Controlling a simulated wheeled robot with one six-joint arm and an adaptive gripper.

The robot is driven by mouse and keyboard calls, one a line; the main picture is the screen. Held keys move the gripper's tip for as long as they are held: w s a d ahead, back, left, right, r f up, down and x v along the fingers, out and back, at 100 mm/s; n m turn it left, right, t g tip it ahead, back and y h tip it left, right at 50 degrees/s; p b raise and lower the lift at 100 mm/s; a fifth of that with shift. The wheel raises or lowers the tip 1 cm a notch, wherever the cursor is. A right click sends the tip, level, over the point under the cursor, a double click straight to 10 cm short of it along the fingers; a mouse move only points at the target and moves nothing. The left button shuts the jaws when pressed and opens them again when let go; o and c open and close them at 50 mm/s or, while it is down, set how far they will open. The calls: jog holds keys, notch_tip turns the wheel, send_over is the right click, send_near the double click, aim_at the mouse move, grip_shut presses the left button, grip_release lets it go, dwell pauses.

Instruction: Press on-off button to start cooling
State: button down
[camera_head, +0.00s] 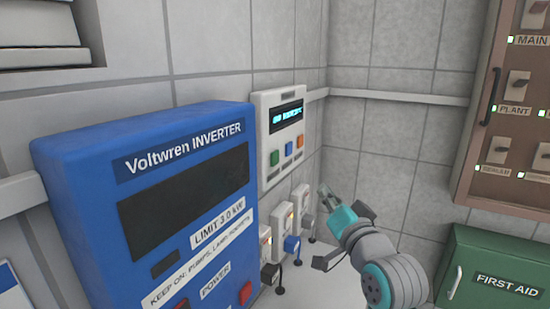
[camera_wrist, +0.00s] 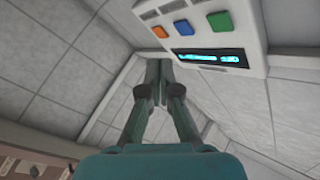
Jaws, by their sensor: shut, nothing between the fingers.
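A white wall control unit (camera_head: 262,117) has a dark display (camera_head: 286,117) with glowing cyan text. Below the display are a green button (camera_head: 274,158), a blue button (camera_head: 288,149) and an orange button (camera_head: 300,141). Their labels are too small to read. My gripper (camera_head: 324,190) is shut and empty, right of and below the unit, apart from it. In the wrist view the unit (camera_wrist: 232,50) appears upside down, with its orange button (camera_wrist: 160,32) closest to my fingertips (camera_wrist: 158,66). No finger touches a button.
A blue Voltwren inverter (camera_head: 75,170) stands at the left. Several wall sockets, some with plugs, including a socket (camera_head: 283,222), sit below the unit. A brown breaker panel (camera_head: 490,110) and a green first aid box (camera_head: 480,265) are at the right.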

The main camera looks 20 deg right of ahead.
aim_at(276, 158)
jog(key=r, duration=0.1)
jog(key=w+r, duration=0.1)
jog(key=r, duration=0.3)
jog(key=shift+w+d+r, duration=0.1)
jog(key=shift+w+d, duration=0.1)
jog(key=shift+d, duration=0.05)
jog(key=w+a, duration=0.6)
dwell(0.5)
jog(key=shift+w+a, duration=0.15)
jog(key=shift+a, duration=0.05)
dwell(1.2)
jog(key=shift+w+a, duration=0.2)
jog(key=shift+w, duration=0.05)
jog(key=shift+w+a, duration=0.25)
jog(key=shift+a, duration=0.05)
dwell(0.8)
jog(key=shift+s+d, duration=0.1)
jog(key=shift+d, duration=0.05)
jog(key=shift+s+d, duration=0.45)
jog(key=shift+s, duration=0.05)
dwell(0.4)
